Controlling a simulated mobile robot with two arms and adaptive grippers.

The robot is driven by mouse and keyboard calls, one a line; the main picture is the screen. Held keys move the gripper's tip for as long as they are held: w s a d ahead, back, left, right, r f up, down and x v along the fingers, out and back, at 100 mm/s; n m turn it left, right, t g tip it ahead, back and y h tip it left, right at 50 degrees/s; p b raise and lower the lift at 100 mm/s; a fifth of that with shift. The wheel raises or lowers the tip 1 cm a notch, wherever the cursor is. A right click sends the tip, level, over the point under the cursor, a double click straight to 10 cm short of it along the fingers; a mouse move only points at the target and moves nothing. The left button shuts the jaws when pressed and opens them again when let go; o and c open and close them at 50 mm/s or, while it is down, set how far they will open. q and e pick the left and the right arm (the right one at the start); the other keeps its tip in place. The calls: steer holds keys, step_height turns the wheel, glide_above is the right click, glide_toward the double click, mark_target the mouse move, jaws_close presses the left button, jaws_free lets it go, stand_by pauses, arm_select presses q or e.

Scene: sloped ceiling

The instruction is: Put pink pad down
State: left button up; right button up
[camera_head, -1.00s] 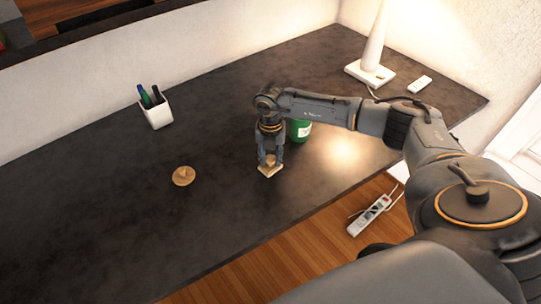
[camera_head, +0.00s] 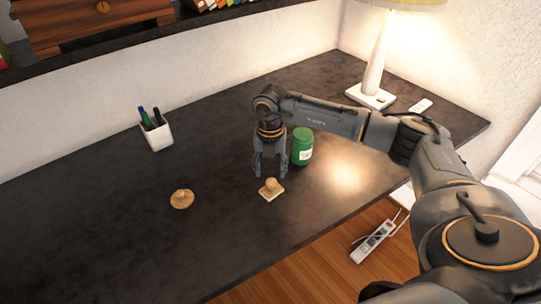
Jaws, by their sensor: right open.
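A small tan square pad with a rounded knob (camera_head: 271,189) lies on the dark desk near its front edge; it looks tan or pale rather than clearly pink. My right gripper (camera_head: 270,174) points down just above and behind it, open, with its fingers apart from the knob. A round tan piece with a knob (camera_head: 182,199) lies on the desk to the left. My left gripper is not in view.
A green jar (camera_head: 302,147) stands close to the right of my gripper. A white pen holder (camera_head: 156,134) stands at the back left. A lamp (camera_head: 373,75) and a small white remote (camera_head: 421,105) are at the back right. The left desk surface is clear.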

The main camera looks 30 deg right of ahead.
mark_target(271, 182)
step_height(271, 182, up, 8)
steer(key=shift+b, duration=0.4)
steer(key=shift+s, duration=0.1)
